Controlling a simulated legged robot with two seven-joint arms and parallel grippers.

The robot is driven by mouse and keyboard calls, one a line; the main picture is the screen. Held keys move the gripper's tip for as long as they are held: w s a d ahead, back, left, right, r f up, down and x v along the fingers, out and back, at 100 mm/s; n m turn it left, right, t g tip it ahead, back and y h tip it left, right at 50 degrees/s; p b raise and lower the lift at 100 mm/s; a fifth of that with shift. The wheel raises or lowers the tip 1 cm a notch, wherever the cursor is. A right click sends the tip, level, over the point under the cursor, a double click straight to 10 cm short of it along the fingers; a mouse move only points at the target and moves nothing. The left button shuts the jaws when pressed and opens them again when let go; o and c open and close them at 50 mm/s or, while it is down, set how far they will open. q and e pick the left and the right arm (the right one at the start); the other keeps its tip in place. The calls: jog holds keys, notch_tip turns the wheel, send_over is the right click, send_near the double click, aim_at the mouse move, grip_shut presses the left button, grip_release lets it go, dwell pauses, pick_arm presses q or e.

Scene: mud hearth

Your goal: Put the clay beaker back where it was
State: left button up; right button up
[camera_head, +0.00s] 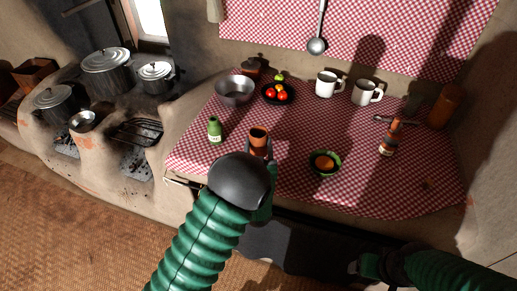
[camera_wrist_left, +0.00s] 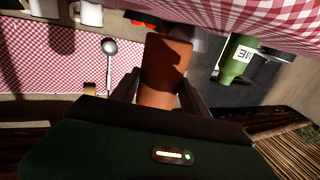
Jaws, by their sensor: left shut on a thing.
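The clay beaker (camera_head: 258,138) is a plain orange-brown cup with its dark mouth turned up in the head view. My left gripper (camera_head: 262,157) is shut on it over the front part of the checked table. In the left wrist view the beaker (camera_wrist_left: 165,62) sits between the two fingers of my left gripper (camera_wrist_left: 157,88). My left wrist hides its lower part in the head view, and I cannot tell whether its base touches the cloth. My right gripper (camera_head: 364,267) is low at the right, in front of the table and away from the beaker; its jaws are unclear.
A green bottle (camera_head: 215,131) stands left of the beaker. A green bowl (camera_head: 336,170) with orange contents is to the right. Behind are a metal bowl (camera_head: 235,98), a dark fruit bowl (camera_head: 290,96) and two white mugs (camera_head: 326,91). Cloth (camera_head: 305,130) between them is bare.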

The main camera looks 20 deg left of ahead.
aim_at(260, 154)
pick_arm(q)
jog(key=shift+x, duration=1.2)
jog(key=f, duration=0.3)
jog(key=shift+s+d+f, duration=0.15)
jog(key=shift+d+f, duration=0.05)
jog(key=shift+d, duration=0.15)
jog(key=shift+d+f, duration=0.1)
jog(key=shift+f+b, duration=0.1)
jog(key=shift+b, duration=0.25)
jog(key=o, duration=1.5)
jog(key=shift+a, duration=0.2)
jog(key=shift+c, duration=0.2)
jog(key=shift+d, duration=0.1)
